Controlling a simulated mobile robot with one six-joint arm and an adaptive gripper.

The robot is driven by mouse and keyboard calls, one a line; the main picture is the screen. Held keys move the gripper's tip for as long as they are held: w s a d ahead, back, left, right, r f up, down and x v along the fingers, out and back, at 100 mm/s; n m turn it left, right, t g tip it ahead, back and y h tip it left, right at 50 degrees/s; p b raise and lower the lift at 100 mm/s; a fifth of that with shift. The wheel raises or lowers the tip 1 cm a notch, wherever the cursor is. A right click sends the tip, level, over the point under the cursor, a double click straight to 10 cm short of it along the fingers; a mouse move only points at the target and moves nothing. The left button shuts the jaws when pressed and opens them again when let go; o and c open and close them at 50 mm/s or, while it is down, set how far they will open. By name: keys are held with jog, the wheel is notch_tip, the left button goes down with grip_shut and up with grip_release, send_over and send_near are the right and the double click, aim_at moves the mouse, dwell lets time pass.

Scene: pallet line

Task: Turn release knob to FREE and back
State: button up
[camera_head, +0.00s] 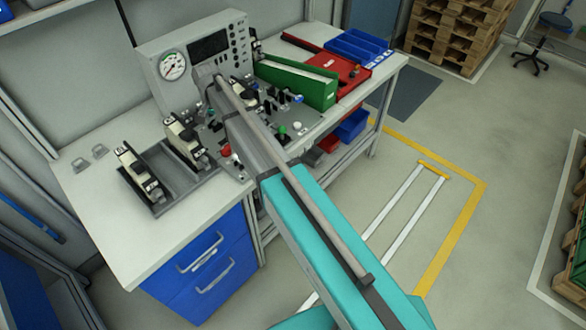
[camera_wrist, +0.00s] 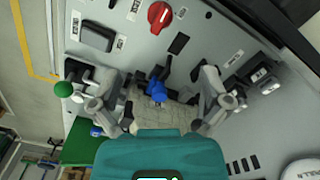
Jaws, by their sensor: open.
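My gripper (camera_wrist: 156,102) is open in the wrist view, with its two grey fingers spread wide and nothing between them in contact that I can make out. A blue knob or lever end (camera_wrist: 157,88) shows in the gap between the fingers. A red rotary knob (camera_wrist: 160,15) with a pale pointer mark sits on the grey panel (camera_wrist: 215,35), beyond the fingertips. The small labels are too blurred to read, so I cannot tell which knob is marked FREE. In the head view my arm hides part of the panel and the gripper is hard to make out.
A green-topped post (camera_wrist: 63,89) stands beside the left finger. Open floor lies to the right.

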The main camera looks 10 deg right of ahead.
jog(key=s+d+f+n+b, duration=0.2)
jog(key=s+d+f+b, duration=0.1)
jog(key=s+d, duration=0.7)
jog(key=s+d+f+n+b, duration=0.2)
jog(key=s+d+f+b, duration=0.2)
jog(key=s+d, duration=0.7)
jog(key=shift+s+b, duration=0.3)
jog(key=shift+s, duration=0.15)
jog(key=shift+n, duration=0.3)
jog(key=shift+n, duration=0.3)
jog(key=shift+s+d, duration=0.35)
jog(key=shift+s, duration=0.3)
jog(key=shift+s+d, duration=0.35)
jog(key=shift+s, duration=0.3)
jog(key=shift+s+d, duration=0.35)
jog(key=shift+s, duration=0.3)
